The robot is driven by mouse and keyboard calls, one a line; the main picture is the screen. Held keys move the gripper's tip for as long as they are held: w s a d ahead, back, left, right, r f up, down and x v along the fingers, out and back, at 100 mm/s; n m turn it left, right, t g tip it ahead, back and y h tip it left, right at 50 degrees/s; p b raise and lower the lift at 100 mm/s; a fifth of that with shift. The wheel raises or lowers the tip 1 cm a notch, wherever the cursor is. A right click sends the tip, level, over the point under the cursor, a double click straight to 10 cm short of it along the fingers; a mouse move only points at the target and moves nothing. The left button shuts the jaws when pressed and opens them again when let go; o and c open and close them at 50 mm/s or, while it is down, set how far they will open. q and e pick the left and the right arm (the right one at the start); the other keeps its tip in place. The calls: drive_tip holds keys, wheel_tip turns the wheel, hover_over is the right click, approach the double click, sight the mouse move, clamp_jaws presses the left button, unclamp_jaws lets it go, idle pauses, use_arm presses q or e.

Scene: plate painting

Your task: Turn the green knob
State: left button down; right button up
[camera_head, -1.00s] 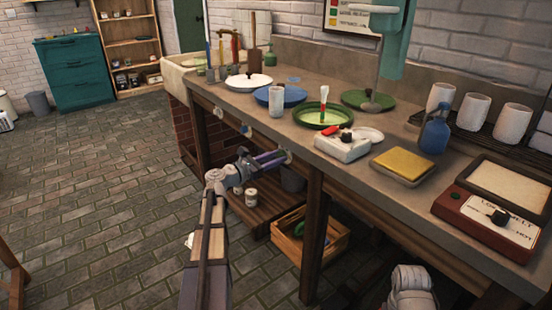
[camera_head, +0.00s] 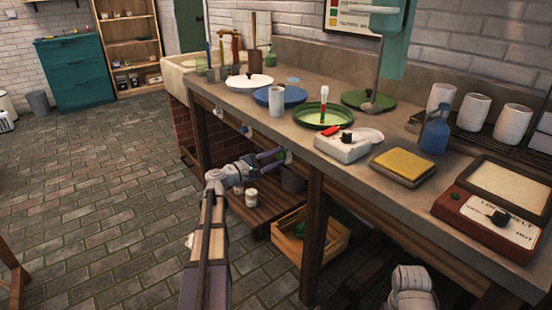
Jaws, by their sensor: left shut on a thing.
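The green knob (camera_head: 289,157) is on the front edge of the workbench, third along after a white knob (camera_head: 219,112) and a blue knob (camera_head: 246,131). Only a small part of it shows, since my gripper covers most of it. My left gripper (camera_head: 283,157) reaches it from the left and is shut on it, with its two purple-grey fingers showing one above the other.
The workbench (camera_head: 392,183) holds plates, cups, a white device with a red switch (camera_head: 343,145) and a yellow sponge (camera_head: 404,163). The floor at left is clear.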

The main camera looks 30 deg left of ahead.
use_arm(q)
drive_tip(key=m, duration=1.1)
drive_tip(key=shift+m, duration=0.4)
drive_tip(key=m, duration=0.6)
drive_tip(key=shift+d, duration=0.1)
drive_tip(key=m, duration=0.5)
drive_tip(key=shift+s+m, duration=0.1)
drive_tip(key=shift+m, duration=0.3)
drive_tip(key=c, duration=0.5)
unclamp_jaws()
drive_tip(key=shift+r, duration=0.1)
drive_tip(key=shift+v, duration=3.85)
